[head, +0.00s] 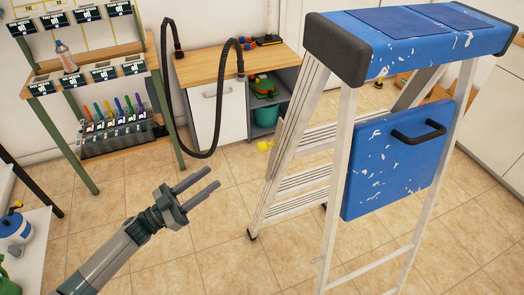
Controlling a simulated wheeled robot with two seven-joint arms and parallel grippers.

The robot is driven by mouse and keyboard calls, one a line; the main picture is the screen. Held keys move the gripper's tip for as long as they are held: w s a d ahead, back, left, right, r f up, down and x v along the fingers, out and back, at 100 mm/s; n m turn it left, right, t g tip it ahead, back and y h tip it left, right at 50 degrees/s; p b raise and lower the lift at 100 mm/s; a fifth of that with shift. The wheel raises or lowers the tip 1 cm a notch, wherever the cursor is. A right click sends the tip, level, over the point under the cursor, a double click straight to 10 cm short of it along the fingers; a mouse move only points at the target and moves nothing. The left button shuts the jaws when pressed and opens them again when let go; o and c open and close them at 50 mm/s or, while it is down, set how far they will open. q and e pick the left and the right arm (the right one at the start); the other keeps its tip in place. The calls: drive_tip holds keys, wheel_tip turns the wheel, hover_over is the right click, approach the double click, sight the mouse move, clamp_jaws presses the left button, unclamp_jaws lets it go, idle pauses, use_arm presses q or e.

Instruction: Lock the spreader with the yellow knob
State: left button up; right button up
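A stepladder with a blue, paint-spattered top (425,38) stands at the right. Its metal legs and treads (300,180) show below. A blue panel with a black handle (395,165) hangs on its near side. A small yellow knob (265,146) shows at the ladder's left side, partly in line with its rear rail; how it is fixed is too small to tell. My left gripper (203,185) is open and empty, to the left of and nearer than the yellow knob, apart from it. My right gripper is not in view. Most of the spreader is hidden behind the ladder.
A workbench (230,62) with a black hose (212,145) and a teal bucket (265,117) stands behind. A green-legged rack (95,75) with a bottle (65,57) and screwdrivers is at the left. White cabinets (500,110) are at the right. The tiled floor (215,235) between is clear.

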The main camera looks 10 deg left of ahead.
sight(262, 147)
use_arm(q)
drive_tip(key=s+d+r+m+g+h, duration=0.1)
drive_tip(key=s+r+m+g+h, duration=0.2)
drive_tip(key=r+m+g+h, duration=0.1)
wheel_tip(262, 147, up, 2)
drive_tip(key=shift+r+m+g, duration=0.2)
drive_tip(key=shift+m+g, duration=0.1)
drive_tip(key=shift+g, duration=0.2)
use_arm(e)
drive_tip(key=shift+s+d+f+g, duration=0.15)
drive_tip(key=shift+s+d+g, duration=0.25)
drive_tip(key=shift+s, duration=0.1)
use_arm(q)
drive_tip(key=shift+d, duration=0.15)
